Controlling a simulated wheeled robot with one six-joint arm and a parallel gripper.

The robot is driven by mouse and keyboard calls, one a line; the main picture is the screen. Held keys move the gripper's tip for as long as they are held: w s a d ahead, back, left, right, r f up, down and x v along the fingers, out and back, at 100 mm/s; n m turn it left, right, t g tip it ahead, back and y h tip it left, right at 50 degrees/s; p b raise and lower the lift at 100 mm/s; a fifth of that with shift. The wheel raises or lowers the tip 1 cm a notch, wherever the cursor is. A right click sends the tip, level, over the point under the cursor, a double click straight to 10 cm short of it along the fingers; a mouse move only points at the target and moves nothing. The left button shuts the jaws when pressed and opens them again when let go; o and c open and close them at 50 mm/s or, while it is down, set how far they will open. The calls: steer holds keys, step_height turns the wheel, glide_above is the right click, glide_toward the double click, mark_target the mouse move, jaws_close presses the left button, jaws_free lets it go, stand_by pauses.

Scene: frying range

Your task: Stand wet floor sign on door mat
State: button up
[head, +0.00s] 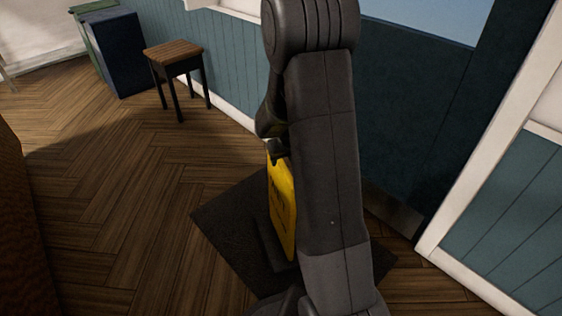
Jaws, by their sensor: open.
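The yellow wet floor sign (282,205) is upright over the dark door mat (225,222), and its lower edge appears to meet the mat. My arm hides its right side, so I see only a narrow part of it. My gripper (277,155) is at the sign's top edge and is open. It is mostly hidden behind my arm, and I cannot tell whether it touches the sign. The mat lies flat on the wood floor in front of a dark door, with its middle and right parts partly covered by my arm.
A small stool (174,57) with a wooden top stands by the teal wall at the back left. A dark blue bin (115,52) and a green one (82,30) stand beyond it. A brown surface (22,230) edges the left. The floor between is clear.

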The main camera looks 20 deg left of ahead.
mark_target(281, 160)
steer(key=p+v, duration=0.1)
steer(key=v, duration=0.4)
steer(key=shift+r, duration=0.2)
steer(key=shift+f, duration=0.1)
steer(key=b+x, duration=0.4)
steer(key=x, duration=0.8)
steer(key=shift+f, duration=0.3)
step_height(281, 160, up, 3)
steer(key=shift+f+p, duration=0.1)
steer(key=shift+p, duration=0.45)
steer(key=shift+r, duration=0.55)
steer(key=shift+f, duration=0.1)
